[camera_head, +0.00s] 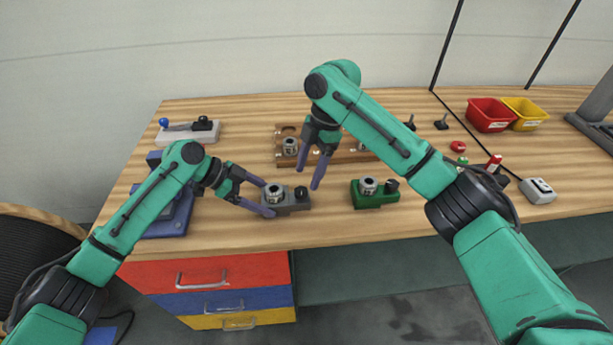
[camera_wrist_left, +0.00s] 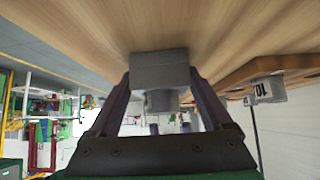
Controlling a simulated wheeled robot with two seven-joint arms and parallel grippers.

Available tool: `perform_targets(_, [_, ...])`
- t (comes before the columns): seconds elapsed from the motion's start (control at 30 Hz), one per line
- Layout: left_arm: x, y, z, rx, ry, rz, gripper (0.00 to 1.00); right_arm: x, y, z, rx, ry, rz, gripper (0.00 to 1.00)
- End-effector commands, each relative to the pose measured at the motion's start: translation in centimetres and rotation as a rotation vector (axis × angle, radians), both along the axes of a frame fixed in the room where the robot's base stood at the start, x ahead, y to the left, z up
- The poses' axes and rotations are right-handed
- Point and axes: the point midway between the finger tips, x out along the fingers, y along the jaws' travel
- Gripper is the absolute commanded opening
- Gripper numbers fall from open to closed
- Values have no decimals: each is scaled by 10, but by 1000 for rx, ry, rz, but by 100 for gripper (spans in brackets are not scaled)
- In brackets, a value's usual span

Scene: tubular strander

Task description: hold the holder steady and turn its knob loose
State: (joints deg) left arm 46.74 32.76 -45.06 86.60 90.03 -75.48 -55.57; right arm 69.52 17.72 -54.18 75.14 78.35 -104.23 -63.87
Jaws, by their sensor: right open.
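The grey holder (camera_head: 292,207) stands near the table's front edge, with a metal cylinder (camera_head: 274,192) on its left part and a dark knob (camera_head: 301,193) on its right part. My left gripper (camera_head: 267,198) comes in from the left, with its fingers on either side of the holder. In the left wrist view, the grey block (camera_wrist_left: 160,68) fills the gap between the fingertips, which appear to touch both its sides. My right gripper (camera_head: 318,168) is open and empty, pointing down above and behind the grey holder, apart from the knob.
A green holder (camera_head: 370,203) with a dark knob stands to the right. A wooden rack (camera_head: 345,156) with metal pieces lies behind. A blue stand (camera_head: 167,222) is at left. Red (camera_head: 489,117) and yellow (camera_head: 525,116) bins and a grey box (camera_head: 538,191) are at right.

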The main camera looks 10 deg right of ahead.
Motion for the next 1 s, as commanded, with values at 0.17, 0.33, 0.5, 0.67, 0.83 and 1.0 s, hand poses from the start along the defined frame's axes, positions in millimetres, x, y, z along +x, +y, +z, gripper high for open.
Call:
perform_targets(0.17, [-1,0,-2,2,4,-1,100,0,0,0,0,0,0,68])
perform_targets(0.33, [0,3,2,1,2,1,100,0,0,0,0,0,0,68])
perform_targets(0.5, [1,26,24,2,-1,3,100,0,0,0,0,0,0,68])
perform_targets(0.67, [1,59,55,2,1,3,100,0,0,0,0,0,0,68])
perform_targets(0.83, [0,82,77,2,4,1,100,0,0,0,0,0,0,68])
perform_targets(1.0, [0,87,82,2,5,-2,100,0,0,0,0,0,0,68])
